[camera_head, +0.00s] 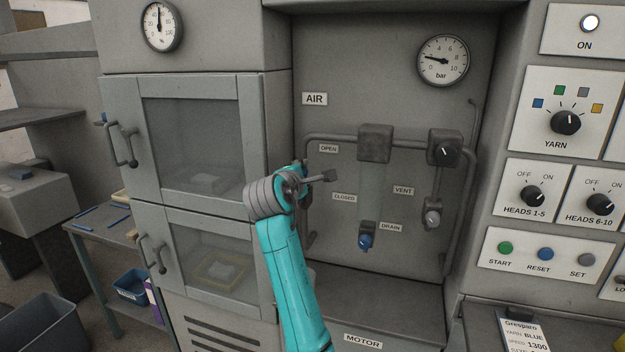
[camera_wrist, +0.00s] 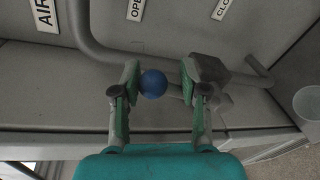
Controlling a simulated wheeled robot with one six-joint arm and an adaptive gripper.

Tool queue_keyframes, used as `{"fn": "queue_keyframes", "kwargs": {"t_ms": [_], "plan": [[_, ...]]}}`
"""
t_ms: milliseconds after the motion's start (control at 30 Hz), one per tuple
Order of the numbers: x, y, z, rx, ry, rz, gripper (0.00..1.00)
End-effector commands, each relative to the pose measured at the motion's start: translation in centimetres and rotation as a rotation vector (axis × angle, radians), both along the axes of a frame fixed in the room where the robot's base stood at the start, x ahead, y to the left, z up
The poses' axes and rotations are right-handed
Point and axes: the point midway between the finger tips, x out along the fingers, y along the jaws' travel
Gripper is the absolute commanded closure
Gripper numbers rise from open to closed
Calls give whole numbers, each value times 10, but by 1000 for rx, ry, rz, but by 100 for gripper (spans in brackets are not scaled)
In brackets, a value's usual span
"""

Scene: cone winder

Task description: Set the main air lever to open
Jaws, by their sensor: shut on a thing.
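The main air lever's blue ball knob (camera_wrist: 153,84) is between the two fingers of my gripper (camera_wrist: 160,76) in the wrist view. The knob touches the left finger; a gap shows on its right. A dark valve body (camera_wrist: 209,68) is behind the right finger. The knob is nearer the level of the OPEN label (camera_wrist: 136,9) than of the CLOSED label (camera_wrist: 222,8). In the head view my gripper (camera_head: 300,178) is at the left pipe of the AIR panel, beside the OPEN (camera_head: 328,148) and CLOSED (camera_head: 344,197) labels, and hides the lever.
A pipe (camera_wrist: 85,35) runs close along the panel. To the right are a filter unit (camera_head: 375,143), a regulator knob (camera_head: 444,149) and a blue drain knob (camera_head: 365,241). Glazed doors with handles (camera_head: 128,145) stand left. A bar gauge (camera_head: 443,60) is above.

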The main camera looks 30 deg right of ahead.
Motion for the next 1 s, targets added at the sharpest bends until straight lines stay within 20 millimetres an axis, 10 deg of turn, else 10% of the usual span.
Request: {"fn": "queue_keyframes", "kwargs": {"t_ms": [933, 967, 1000], "plan": [[17, 16, -7, -110, 168, 7, 100], [17, 16, -7, -110, 168, 7, 50], [17, 15, -7, -110, 168, 7, 40]]}}
